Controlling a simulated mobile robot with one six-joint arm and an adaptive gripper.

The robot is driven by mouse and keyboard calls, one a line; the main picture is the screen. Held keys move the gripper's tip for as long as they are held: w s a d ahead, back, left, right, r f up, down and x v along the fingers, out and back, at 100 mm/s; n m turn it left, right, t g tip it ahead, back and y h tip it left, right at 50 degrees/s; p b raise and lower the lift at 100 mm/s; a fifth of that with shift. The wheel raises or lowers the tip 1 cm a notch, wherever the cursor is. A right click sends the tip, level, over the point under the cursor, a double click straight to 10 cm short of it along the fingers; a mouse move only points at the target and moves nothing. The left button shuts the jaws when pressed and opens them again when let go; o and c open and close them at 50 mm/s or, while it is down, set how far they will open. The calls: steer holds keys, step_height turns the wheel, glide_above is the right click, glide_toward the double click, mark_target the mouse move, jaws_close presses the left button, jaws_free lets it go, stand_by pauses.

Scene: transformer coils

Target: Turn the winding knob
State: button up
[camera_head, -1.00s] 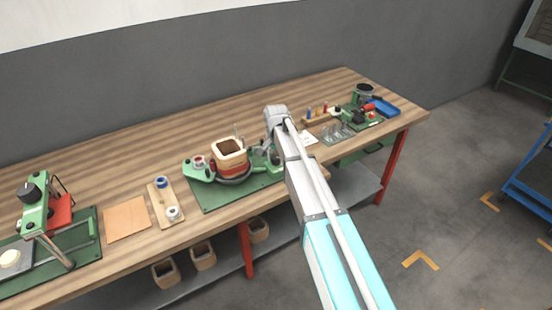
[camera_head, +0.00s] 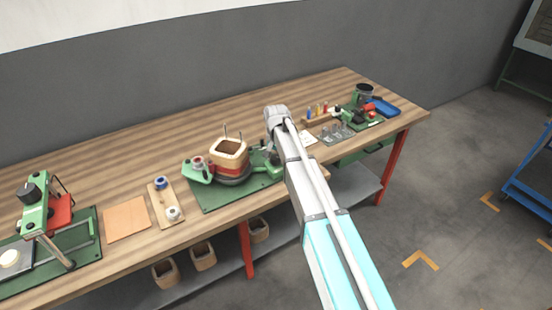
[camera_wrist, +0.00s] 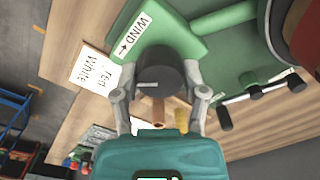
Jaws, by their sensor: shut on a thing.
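The winding knob (camera_wrist: 158,72) is a dark grey cylinder with a pale index line, on a green housing (camera_wrist: 205,38) labelled "WIND" with an arrow. My gripper (camera_wrist: 160,88) has a finger on each side of the knob and is shut on it. In the head view, my arm hides the knob and most of my gripper. The wooden coil former (camera_head: 229,155), with a red band around it, stands upright on the green winding machine (camera_head: 198,170), left of my arm.
A card (camera_wrist: 93,72) reading "red" and "White" lies beside the housing. A black-tipped bar handle (camera_wrist: 255,92) is at the right of the wrist view. A spool board (camera_head: 164,193) is left of the winder. A peg rack (camera_head: 316,118) and blue tray (camera_head: 386,107) are right of my arm.

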mark_target(276, 157)
steer(key=o, duration=1.2)
steer(key=shift+c, duration=0.2)
steer(key=shift+m, duration=1.2)
step_height(276, 157, up, 14)
steer(key=p, duration=1.3)
steer(key=shift+p, duration=0.4)
steer(key=shift+f, duration=0.15)
